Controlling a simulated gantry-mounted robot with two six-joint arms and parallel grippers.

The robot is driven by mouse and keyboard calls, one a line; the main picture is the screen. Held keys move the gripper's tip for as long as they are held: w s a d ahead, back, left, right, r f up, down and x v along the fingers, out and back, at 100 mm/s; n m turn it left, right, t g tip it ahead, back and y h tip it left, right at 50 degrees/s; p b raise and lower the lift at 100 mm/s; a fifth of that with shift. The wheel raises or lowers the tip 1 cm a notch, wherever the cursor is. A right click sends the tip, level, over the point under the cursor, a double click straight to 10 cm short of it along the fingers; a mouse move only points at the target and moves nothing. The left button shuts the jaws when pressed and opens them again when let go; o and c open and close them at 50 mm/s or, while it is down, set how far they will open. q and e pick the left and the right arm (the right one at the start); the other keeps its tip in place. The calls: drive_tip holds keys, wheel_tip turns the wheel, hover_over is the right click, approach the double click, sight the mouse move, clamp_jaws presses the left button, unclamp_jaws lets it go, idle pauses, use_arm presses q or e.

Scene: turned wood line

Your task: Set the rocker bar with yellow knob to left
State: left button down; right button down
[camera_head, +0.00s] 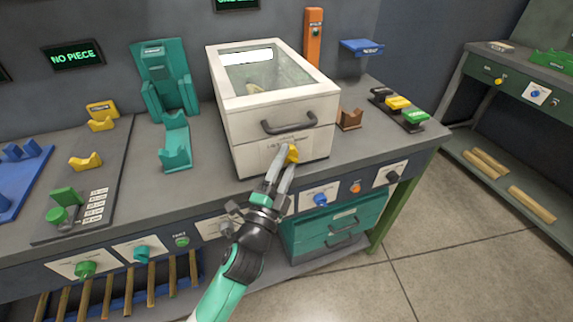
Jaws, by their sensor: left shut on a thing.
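The yellow knob (293,153) is on the lower front panel of the cream box with a glass lid (245,155). My left gripper (286,157) reaches up from the bottom of the view, and its fingers are shut on the yellow knob. The rocker bar itself cannot be made out behind the fingers, so I cannot tell which way it is set. My right gripper does not show.
A dark handle (289,122) sits just above the knob. Blue (320,199) and orange (355,187) knobs are on the bench front below right. A teal stand (165,85) and a brown block (350,118) flank the box.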

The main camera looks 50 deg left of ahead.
use_arm(q)
drive_tip(key=shift+c, duration=1.5)
unclamp_jaws()
drive_tip(key=v, duration=1.1)
drive_tip(key=shift+s+b, duration=0.35)
drive_tip(key=shift+d, duration=0.1)
